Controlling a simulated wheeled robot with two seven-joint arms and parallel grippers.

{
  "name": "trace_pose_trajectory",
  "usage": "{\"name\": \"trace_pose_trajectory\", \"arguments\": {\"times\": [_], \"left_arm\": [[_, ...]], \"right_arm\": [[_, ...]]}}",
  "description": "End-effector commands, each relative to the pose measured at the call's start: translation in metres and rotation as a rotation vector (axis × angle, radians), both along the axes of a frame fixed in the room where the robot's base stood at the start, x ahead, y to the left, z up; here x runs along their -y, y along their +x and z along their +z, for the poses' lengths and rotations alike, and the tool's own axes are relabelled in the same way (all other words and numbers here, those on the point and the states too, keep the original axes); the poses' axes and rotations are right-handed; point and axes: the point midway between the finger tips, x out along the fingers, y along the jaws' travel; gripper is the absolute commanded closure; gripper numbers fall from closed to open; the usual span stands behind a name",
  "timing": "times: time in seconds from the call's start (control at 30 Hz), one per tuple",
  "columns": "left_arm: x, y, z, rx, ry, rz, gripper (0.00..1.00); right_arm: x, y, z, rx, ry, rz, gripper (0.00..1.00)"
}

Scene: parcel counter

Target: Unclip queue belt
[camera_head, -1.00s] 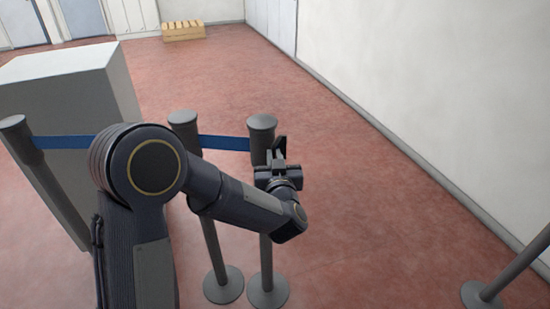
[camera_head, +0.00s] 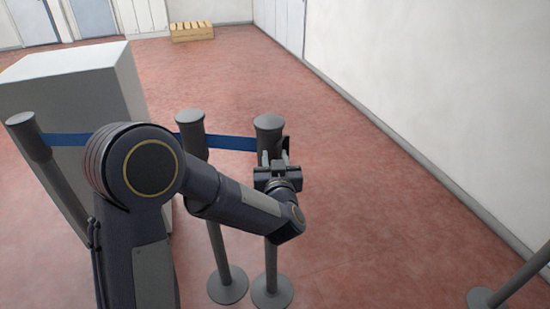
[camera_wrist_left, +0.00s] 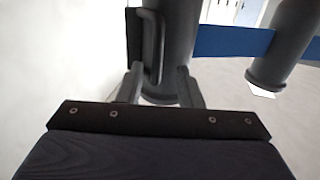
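The blue queue belt (camera_head: 230,142) runs between grey posts and ends at the head of the right-hand post (camera_head: 268,125). My left gripper (camera_head: 276,160) is at this post's head, on the near side. In the left wrist view its two fingers (camera_wrist_left: 160,83) stand apart, with the post (camera_wrist_left: 172,35) just beyond and between them. A dark upright clip (camera_wrist_left: 148,45) sits on the left side of the post there, near the left finger. The belt leaves the post on the right (camera_wrist_left: 235,42). I cannot tell whether the fingers touch the clip. My right gripper is out of view.
A middle post (camera_head: 190,125) stands close left of the right-hand post, and another post (camera_head: 32,135) is at far left. A grey box-shaped block (camera_head: 75,95) stands behind the belt. Another post (camera_head: 515,280) is at lower right. Red floor is clear toward the wall.

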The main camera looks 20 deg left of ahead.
Motion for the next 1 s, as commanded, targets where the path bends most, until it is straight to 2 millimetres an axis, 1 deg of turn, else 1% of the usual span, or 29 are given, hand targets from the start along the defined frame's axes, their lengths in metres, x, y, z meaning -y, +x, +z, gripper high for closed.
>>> {"name": "trace_pose_trajectory", "arguments": {"times": [0.3,0.47,0.6,1.0], "left_arm": [[0.019,-0.048,0.001,0.001,0.000,-0.004,0.67],[0.025,-0.065,0.000,0.002,0.001,-0.002,0.67],[0.026,-0.070,0.000,0.001,0.000,0.001,0.67],[0.026,-0.069,0.001,0.000,-0.004,-0.002,0.67]], "right_arm": [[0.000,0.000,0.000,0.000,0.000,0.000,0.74],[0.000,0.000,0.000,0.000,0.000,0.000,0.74],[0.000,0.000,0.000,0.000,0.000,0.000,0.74],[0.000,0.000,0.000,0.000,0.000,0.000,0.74]]}}
